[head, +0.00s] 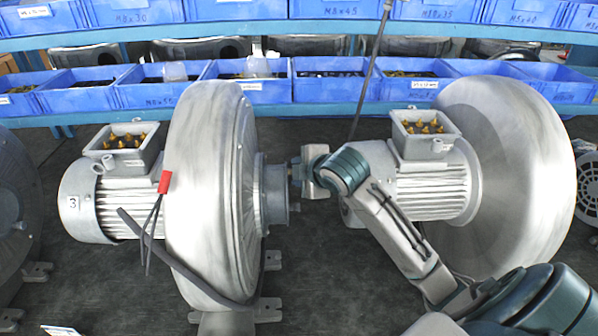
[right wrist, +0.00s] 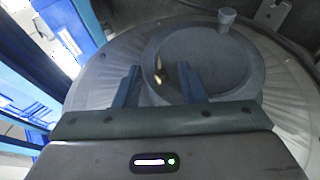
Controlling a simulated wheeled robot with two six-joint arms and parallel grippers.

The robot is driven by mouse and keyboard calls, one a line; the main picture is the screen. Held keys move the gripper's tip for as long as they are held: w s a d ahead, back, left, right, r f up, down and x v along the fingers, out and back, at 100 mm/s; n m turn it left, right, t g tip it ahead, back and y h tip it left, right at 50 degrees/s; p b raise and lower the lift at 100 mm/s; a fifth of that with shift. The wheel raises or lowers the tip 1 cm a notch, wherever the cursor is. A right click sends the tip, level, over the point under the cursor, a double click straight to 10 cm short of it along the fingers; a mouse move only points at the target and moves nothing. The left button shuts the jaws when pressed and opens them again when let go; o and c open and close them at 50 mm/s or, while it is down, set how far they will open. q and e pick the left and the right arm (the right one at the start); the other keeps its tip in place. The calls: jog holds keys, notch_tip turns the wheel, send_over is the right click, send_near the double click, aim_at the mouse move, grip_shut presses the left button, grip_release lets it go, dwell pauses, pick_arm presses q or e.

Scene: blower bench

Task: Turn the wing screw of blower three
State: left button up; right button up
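Blower three (head: 215,190) stands left of centre in the head view, with a "3" label (head: 73,202) on its motor. Its round inlet cover (right wrist: 210,58) fills the middle of the right wrist view. The small brass wing screw (right wrist: 158,72) sits on that cover. My right gripper (right wrist: 160,85) is open, with one finger on each side of the wing screw and gaps visible. In the head view my right gripper (head: 295,171) is close in front of the inlet flange (head: 274,195), and the wing screw cannot be made out there. My left gripper is not in view.
A second blower (head: 500,170) stands to the right, behind my right arm. Blue bins (head: 265,90) line the shelf at the back. A grey knob (right wrist: 227,18) sits at the cover's rim.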

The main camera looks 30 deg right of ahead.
jog(key=p+v, duration=0.3)
jog(key=v, duration=0.7)
jog(key=shift+s, duration=0.3)
jog(key=shift+r, duration=0.1)
